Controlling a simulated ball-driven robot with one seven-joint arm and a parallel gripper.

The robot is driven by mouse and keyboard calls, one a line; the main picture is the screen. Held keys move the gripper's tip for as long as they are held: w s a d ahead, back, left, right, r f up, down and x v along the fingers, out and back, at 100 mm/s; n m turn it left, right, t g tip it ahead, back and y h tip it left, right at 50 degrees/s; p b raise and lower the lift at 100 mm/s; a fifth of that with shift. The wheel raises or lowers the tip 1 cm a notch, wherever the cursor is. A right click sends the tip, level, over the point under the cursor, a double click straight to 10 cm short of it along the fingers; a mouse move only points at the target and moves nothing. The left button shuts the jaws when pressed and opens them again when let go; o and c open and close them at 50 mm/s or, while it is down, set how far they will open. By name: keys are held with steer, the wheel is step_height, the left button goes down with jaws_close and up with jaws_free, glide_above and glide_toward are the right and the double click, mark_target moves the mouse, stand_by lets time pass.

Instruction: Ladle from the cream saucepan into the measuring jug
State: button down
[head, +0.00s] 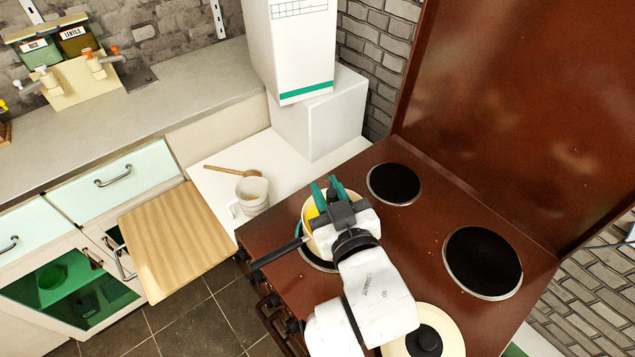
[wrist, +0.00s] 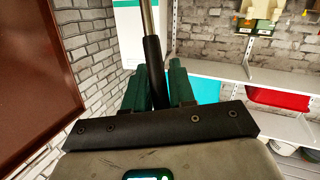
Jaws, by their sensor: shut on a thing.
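The cream saucepan (head: 308,232) stands on the near-left hob plate of the brown cooker, its black handle pointing to the lower left. Something yellow shows inside it. My gripper (head: 326,192) is above the saucepan and covers much of it. In the wrist view my gripper (wrist: 155,90) is shut on the black handle of the ladle (wrist: 153,62), whose metal shaft runs up out of the picture. The ladle's bowl is hidden. The pale measuring jug (head: 251,195) stands upright on the white worktop, left of the saucepan and apart from it.
A wooden spoon (head: 231,171) lies behind the jug. A cream lidded pot (head: 447,346) sits at the cooker's near edge. Two hob plates are bare, one at the back (head: 394,184) and one at right (head: 482,264). White boxes (head: 318,110) stand behind. A wooden board (head: 176,238) juts out at left.

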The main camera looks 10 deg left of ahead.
steer(key=shift+m+t+y, duration=0.3)
steer(key=shift+m+t, duration=0.1)
steer(key=shift+t, duration=0.1)
steer(key=shift+s+d+f+b, duration=0.1)
steer(key=shift+d+f+b, duration=0.2)
steer(key=shift+f+b, duration=0.55)
steer(key=shift+s+d+f+b, duration=0.15)
steer(key=shift+d+f+b, duration=0.2)
steer(key=shift+f+b, duration=0.55)
steer(key=shift+s+d+f+b, duration=0.1)
steer(key=shift+d+f+b, duration=0.2)
steer(key=shift+f+b, duration=0.55)
steer(key=shift+a+r, duration=0.15)
steer(key=shift+r, duration=0.15)
steer(key=shift+w+a+r+p, duration=0.1)
steer(key=shift+a+r+p, duration=0.15)
steer(key=shift+p, duration=0.35)
steer(key=w+a+n+g+h+p, duration=0.2)
steer(key=a+g+p, duration=0.1)
steer(key=a+p, duration=0.3)
steer(key=shift+w+r+n+h+p, duration=0.2)
steer(key=shift+n+h+p, duration=0.15)
steer(key=shift+p, duration=0.55)
